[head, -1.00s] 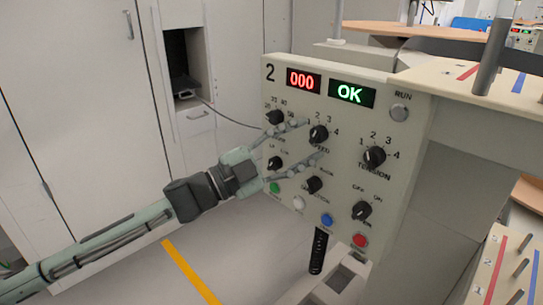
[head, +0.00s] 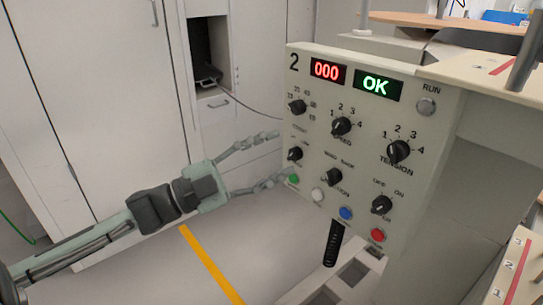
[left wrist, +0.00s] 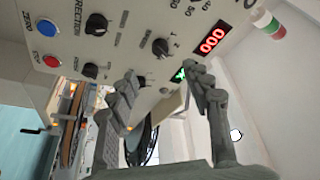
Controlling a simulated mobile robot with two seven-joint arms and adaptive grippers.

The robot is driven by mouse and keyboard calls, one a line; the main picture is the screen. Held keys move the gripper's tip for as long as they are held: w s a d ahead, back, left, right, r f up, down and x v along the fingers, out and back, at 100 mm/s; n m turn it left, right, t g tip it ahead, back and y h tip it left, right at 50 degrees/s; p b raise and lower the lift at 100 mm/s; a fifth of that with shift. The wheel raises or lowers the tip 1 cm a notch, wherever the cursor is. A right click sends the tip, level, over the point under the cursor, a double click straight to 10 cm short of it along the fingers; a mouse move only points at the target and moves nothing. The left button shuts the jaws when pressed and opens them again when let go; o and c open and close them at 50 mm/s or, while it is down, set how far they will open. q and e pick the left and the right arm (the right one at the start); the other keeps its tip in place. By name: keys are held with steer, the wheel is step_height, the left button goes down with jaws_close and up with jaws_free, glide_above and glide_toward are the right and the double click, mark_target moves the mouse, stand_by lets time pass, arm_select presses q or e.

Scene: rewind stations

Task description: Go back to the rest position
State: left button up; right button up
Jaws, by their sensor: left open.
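My left gripper (head: 272,162) is open and empty, just left of the control panel (head: 408,180) in the head view. Its lower finger is close to the green button; I cannot tell whether it touches. The panel carries a "2", a red "000" display (head: 327,70), a green "OK" display (head: 379,86), several black knobs including the tension knob (head: 398,152), and coloured buttons. In the left wrist view both spread fingers (left wrist: 157,92) show in front of the panel's face (left wrist: 128,20), with nothing between them. My right gripper is not in view.
A black lever (head: 333,243) stands in a slotted base below the panel. White cabinets (head: 90,100) stand behind on the left. Open floor with a yellow stripe (head: 210,264) lies below my left arm. A shelf with red-marked spots (head: 515,272) is at the lower right.

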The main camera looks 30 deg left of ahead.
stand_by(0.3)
arm_select(q)
steer(key=w+a+f+n+y, duration=0.2)
steer(key=a+f+n+y, duration=0.3)
steer(key=f, duration=0.4)
steer(key=w+a+f+n+y, duration=0.2)
steer(key=a+f+n+y, duration=0.35)
steer(key=f, duration=0.45)
steer(key=s+a+f+n+g+y, duration=0.1)
steer(key=s+f+n+g+y, duration=0.15)
steer(key=f, duration=0.65)
steer(key=s+a+f+n+g+y, duration=0.1)
steer(key=s+a+f+g+y, duration=0.15)
steer(key=f, duration=0.65)
steer(key=s+d+f+g, duration=0.3)
steer(key=s+f, duration=0.3)
steer(key=s+d+f+n+g+h, duration=0.1)
steer(key=s+d+f+g, duration=0.2)
steer(key=s+f, duration=0.3)
steer(key=s+d+f+n+g, duration=0.1)
steer(key=s+d+f+g, duration=0.2)
steer(key=s+d+f, duration=0.2)
step_height(320, 180, down, 3)
steer(key=shift+s+d+f, duration=0.1)
steer(key=shift+s+d, duration=0.15)
steer(key=shift+s, duration=0.65)
steer(key=shift+c, duration=0.4)
